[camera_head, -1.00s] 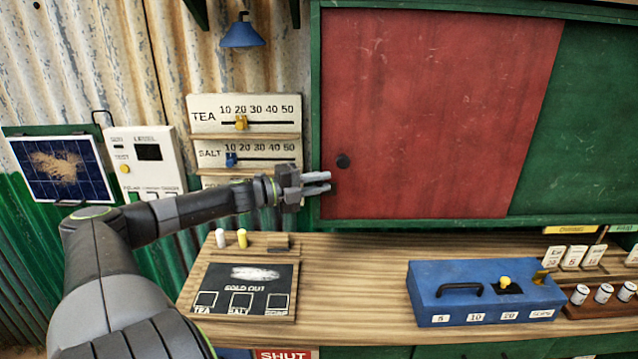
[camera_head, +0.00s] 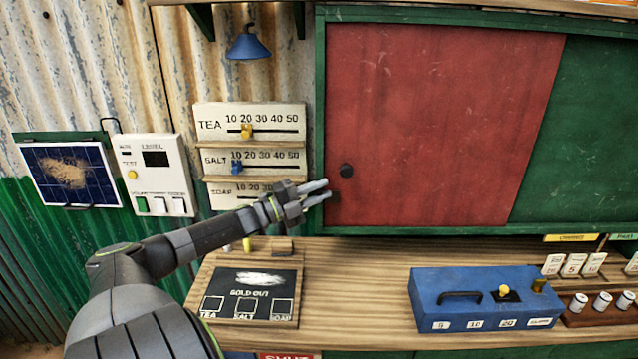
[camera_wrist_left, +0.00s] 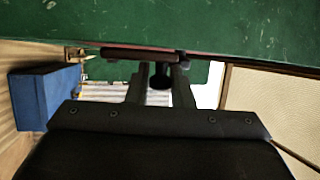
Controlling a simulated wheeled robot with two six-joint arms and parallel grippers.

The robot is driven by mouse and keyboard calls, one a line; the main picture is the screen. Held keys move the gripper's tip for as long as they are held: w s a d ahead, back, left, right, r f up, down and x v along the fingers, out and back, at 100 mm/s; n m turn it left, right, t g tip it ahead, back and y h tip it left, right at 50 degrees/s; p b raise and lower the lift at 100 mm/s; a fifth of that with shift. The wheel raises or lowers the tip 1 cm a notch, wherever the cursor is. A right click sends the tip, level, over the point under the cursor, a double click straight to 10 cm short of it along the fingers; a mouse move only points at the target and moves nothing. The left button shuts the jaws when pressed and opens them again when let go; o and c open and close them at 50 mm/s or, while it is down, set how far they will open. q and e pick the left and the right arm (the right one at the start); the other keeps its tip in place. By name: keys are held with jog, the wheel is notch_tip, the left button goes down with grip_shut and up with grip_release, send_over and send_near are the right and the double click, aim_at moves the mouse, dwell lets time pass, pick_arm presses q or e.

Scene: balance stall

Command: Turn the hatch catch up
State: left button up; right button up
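The hatch is a red sliding panel (camera_head: 440,120) in a green frame. A round black knob (camera_head: 346,170) sits near its lower left edge. I cannot make out a separate catch; the area behind my fingers is hidden. I cannot tell whether a finger touches anything. My right gripper is not in view.
A blue cash box (camera_head: 480,297) stands on the wooden counter (camera_head: 360,290) at right. A sold-out board (camera_head: 250,295) lies at left. Price sliders (camera_head: 250,130) hang on the wall left of the hatch, close to my gripper. A blue lamp (camera_head: 248,45) hangs above them.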

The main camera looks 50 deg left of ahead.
pick_arm(q)
jog(key=o, duration=0.4)
jog(key=shift+c, duration=0.2)
jog(key=v, duration=1.7)
jog(key=shift+s+a, duration=0.15)
jog(key=shift+f, duration=0.15)
